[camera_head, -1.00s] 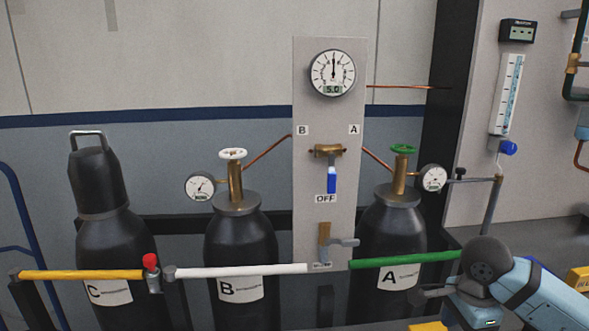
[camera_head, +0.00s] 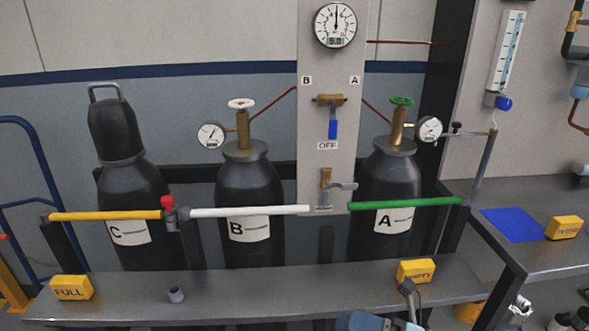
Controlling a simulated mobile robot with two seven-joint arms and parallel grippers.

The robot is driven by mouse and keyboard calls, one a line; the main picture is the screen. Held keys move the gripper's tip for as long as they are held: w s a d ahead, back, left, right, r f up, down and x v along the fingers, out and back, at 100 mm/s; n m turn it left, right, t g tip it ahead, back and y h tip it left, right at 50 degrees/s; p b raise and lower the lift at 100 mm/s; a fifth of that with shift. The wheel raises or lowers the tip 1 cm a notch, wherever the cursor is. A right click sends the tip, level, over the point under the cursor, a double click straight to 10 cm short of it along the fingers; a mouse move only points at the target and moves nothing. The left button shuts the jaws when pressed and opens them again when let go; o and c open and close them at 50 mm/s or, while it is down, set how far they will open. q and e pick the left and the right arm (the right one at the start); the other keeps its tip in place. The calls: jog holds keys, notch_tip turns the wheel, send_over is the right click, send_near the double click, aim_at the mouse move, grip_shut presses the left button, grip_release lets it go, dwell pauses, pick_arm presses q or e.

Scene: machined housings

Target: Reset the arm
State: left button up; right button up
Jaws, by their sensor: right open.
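My right gripper (camera_head: 408,290) shows at the bottom edge, right of centre, in front of the bench and just below the yellow EMPTY block (camera_head: 415,270). Only a small grey part of it is in the picture, with part of my light blue arm at the bottom edge. It is open, and I see nothing held in it. My left gripper is not in view.
Black cylinders C (camera_head: 119,192), B (camera_head: 249,187) and A (camera_head: 388,178) stand behind yellow, white and green bars. A grey bench (camera_head: 250,290) runs in front, with a FULL block (camera_head: 72,287) at left. A blue mat (camera_head: 513,224) lies on the right-hand table.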

jog(key=s+d+f+m+t+h, duration=0.25)
jog(key=f+m+h, duration=0.4)
jog(key=m, duration=0.55)
jog(key=s+d+f+m+t+h, duration=0.25)
jog(key=f+m+h, duration=0.25)
jog(key=f+m, duration=0.45)
jog(key=s+d+f+m+t+h, duration=0.2)
jog(key=d+f+m+h, duration=0.3)
jog(key=m, duration=0.9)
pick_arm(q)
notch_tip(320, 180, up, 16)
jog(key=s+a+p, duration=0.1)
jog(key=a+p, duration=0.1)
jog(key=p, duration=2.2)
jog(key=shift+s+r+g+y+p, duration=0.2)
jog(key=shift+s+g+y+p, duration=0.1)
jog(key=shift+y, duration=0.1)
pick_arm(e)
notch_tip(320, 180, up, 15)
jog(key=s+g+h, duration=0.1)
jog(key=s, duration=0.1)
jog(key=shift+s+d, duration=0.2)
jog(key=shift+s, duration=0.15)
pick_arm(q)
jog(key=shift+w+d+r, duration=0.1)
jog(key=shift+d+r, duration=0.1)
